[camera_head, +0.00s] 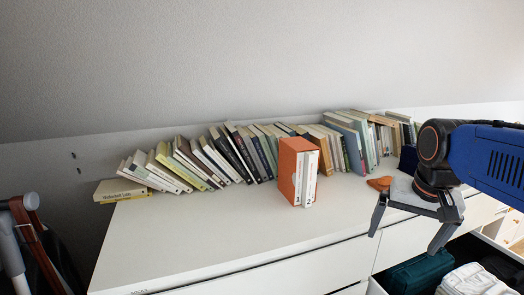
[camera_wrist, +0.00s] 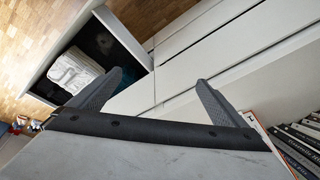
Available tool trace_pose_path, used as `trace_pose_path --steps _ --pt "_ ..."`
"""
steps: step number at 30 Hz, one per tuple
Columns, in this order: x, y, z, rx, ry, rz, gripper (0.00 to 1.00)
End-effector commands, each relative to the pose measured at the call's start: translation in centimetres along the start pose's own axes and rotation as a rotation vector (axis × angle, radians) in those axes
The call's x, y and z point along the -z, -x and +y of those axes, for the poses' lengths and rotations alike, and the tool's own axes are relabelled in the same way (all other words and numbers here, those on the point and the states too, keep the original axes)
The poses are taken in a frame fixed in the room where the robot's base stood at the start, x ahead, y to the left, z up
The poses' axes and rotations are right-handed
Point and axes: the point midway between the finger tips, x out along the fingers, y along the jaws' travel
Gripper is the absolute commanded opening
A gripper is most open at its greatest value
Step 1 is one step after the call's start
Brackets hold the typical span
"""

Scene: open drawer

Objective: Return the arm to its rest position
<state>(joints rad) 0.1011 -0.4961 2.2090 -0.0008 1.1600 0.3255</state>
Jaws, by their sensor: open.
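My gripper (camera_head: 405,240) is at the right of the head view, its two dark fingers spread wide and pointing down, with nothing between them. It hangs in front of the dresser's front edge, close to an open drawer. My gripper (camera_wrist: 153,88) also shows in the wrist view with both fingers apart and empty. My blue arm reaches in from the right edge of the head view. The open drawer (camera_head: 378,288) is at the lower right. It holds a dark green item (camera_head: 420,274) and folded white cloth (camera_head: 474,281).
The white dresser (camera_head: 220,240) carries a long row of leaning books (camera_head: 200,160) along the wall. An orange slipcase (camera_head: 289,172) with white volumes stands near the middle. A small orange object (camera_head: 380,183) lies beside my gripper. The dresser top's front left is clear.

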Motion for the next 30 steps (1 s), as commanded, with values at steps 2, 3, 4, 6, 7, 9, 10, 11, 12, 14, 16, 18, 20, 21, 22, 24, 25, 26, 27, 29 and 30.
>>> trace_pose_path --steps 2,3,4,6,7,9,10,11,12,14,16,18,20,21,22,24,25,26,27,29,30 --pt "-2.6 -0.9 0.2 0.013 0.072 0.023 0.96" --pt "-3.7 -1.3 0.3 0.019 0.11 0.035 0.96" --pt "-4.6 -1.7 0.5 0.023 0.138 0.044 0.96" --pt "-6.5 -2.7 0.7 0.032 0.204 0.065 0.96" --pt "-7.3 -3.1 0.8 0.036 0.23 0.074 0.96" --pt "-8.9 -4.0 1.1 0.043 0.287 0.094 0.96" --pt "-9.6 -4.4 1.2 0.046 0.308 0.099 0.96" --pt "-10.2 -4.8 1.3 0.048 0.33 0.107 0.96" --pt "-10.8 -5.2 1.5 0.051 0.353 0.115 0.96" --pt "-11.6 -5.7 1.6 0.054 0.381 0.125 0.96" --pt "-12.2 -6.2 1.8 0.056 0.406 0.133 0.96" --pt "-12.6 -6.4 1.8 0.058 0.419 0.138 0.96" --pt "-12.7 -6.5 1.9 0.058 0.424 0.139 0.96" --pt "-12.7 -6.6 1.9 0.058 0.426 0.14 0.96" --pt "-12.7 -6.6 1.9 0.058 0.426 0.14 0.96" --pt "-12.7 -6.5 1.9 0.058 0.425 0.139 0.96" --pt "-12.7 -6.5 1.9 0.058 0.425 0.139 0.96" --pt "-12.7 -6.5 1.9 0.058 0.425 0.139 0.96" --pt "-12.7 -6.5 1.9 0.058 0.425 0.139 0.96" --pt "-12.7 -6.5 1.9 0.058 0.424 0.139 0.96" --pt "-12.7 -6.5 1.9 0.058 0.424 0.139 0.96"
